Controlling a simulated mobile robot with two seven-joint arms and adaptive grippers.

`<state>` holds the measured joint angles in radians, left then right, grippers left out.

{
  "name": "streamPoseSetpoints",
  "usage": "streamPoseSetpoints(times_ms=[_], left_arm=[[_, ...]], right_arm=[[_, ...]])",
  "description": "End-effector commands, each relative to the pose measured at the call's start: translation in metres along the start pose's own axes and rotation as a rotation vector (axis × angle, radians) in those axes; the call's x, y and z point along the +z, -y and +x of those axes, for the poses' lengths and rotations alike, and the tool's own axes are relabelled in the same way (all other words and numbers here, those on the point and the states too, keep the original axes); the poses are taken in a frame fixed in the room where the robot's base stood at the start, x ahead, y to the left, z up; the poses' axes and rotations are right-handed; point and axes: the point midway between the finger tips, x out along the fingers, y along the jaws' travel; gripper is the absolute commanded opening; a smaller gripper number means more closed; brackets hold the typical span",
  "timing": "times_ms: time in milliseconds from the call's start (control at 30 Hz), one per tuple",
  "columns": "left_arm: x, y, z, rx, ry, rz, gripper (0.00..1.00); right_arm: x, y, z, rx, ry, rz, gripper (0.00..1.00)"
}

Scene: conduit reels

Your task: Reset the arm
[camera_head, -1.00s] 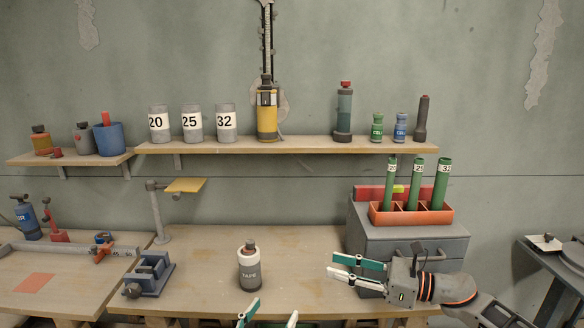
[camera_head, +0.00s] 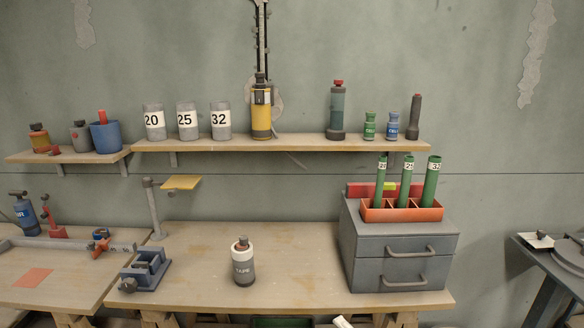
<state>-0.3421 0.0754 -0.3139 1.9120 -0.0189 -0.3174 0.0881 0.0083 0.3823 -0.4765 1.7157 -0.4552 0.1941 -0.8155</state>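The task names no object apart from my arm. A small white fingertip (camera_head: 342,321) shows at the bottom edge of the head view, just below the front edge of the workbench (camera_head: 310,262). It seems to belong to my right gripper, but the rest is cut off and its opening cannot be seen. My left gripper is out of view. No held object is visible. The tape bottle (camera_head: 243,262) stands upright on the bench, with no gripper near it.
A grey drawer cabinet (camera_head: 375,246), drawers closed, stands on the bench's right, bearing an orange rack (camera_head: 403,214) with green tubes. A blue vise (camera_head: 146,271) sits at left. A shelf (camera_head: 290,145) holds jars and bottles. The bench middle around the bottle is clear.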

Motion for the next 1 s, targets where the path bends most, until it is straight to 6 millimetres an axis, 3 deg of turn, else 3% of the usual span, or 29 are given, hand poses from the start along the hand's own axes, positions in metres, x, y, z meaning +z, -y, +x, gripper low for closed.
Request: streamPoseSetpoints(times_ms=[100, 300, 500, 600, 700, 1000], left_arm=[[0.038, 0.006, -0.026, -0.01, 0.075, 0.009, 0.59], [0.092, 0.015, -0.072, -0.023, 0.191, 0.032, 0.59], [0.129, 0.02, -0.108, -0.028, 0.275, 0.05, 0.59], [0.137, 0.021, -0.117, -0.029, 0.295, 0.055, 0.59], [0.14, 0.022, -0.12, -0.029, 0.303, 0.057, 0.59], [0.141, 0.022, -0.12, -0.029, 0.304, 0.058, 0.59]], right_arm=[[-0.004, 0.045, -0.044, -0.085, 0.151, 0.349, 0.33], [-0.016, 0.117, -0.134, -0.199, 0.44, 0.892, 0.33], [-0.037, 0.163, -0.214, -0.255, 0.688, 1.265, 0.33], [-0.044, 0.174, -0.236, -0.264, 0.758, 1.356, 0.33], [-0.048, 0.178, -0.245, -0.266, 0.787, 1.395, 0.33], [-0.048, 0.179, -0.246, -0.267, 0.789, 1.398, 0.33]])
